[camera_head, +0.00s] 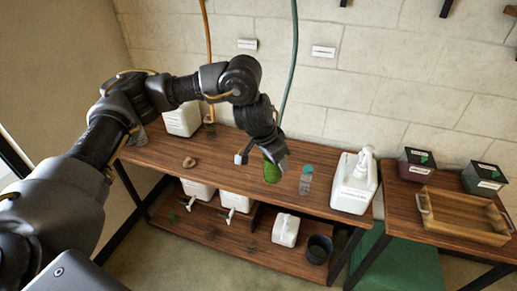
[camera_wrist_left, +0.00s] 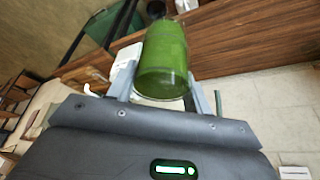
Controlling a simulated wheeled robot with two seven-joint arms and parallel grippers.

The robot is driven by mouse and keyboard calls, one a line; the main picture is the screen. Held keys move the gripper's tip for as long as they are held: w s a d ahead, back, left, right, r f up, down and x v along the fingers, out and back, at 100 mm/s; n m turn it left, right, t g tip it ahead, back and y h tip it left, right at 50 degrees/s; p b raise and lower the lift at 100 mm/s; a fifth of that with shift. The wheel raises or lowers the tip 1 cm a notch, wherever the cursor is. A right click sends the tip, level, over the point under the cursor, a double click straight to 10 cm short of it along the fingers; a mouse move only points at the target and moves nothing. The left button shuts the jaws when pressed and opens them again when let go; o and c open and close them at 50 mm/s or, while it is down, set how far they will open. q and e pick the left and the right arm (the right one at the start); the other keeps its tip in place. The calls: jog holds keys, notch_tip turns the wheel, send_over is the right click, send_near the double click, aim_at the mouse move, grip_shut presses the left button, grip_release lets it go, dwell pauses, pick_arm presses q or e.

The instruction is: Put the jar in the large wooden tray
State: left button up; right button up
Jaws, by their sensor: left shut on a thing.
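A green-filled jar (camera_head: 271,172) is between the fingers of my left gripper (camera_head: 262,161), over the long wooden bench. In the left wrist view the jar (camera_wrist_left: 163,52) fills the space between the two fingers, which are shut on it. The head view does not clearly show whether its base is touching the bench. The large wooden tray (camera_head: 462,235) sits on the separate wooden table at the right, with a handle at its left end, and looks empty. My right gripper is not in view.
A clear bottle with a teal cap (camera_head: 306,181) stands just right of the jar. A large white pump bottle (camera_head: 355,183) stands at the bench's right end. Two dark labelled boxes (camera_head: 416,164) (camera_head: 484,178) stand behind the tray. A gap separates bench and table.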

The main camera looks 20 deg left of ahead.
pick_arm(q)
jog(key=s+a+f+m+h, duration=0.1)
jog(key=s+m, duration=0.2)
jog(key=s, duration=0.5)
jog(key=s+a+f+m+g+b, duration=0.1)
jog(key=s+f+b, duration=0.3)
jog(key=f+b, duration=0.6)
jog(key=shift+a+f+m+h, duration=0.3)
jog(key=shift+a+f, duration=0.25)
jog(key=shift+f, duration=0.25)
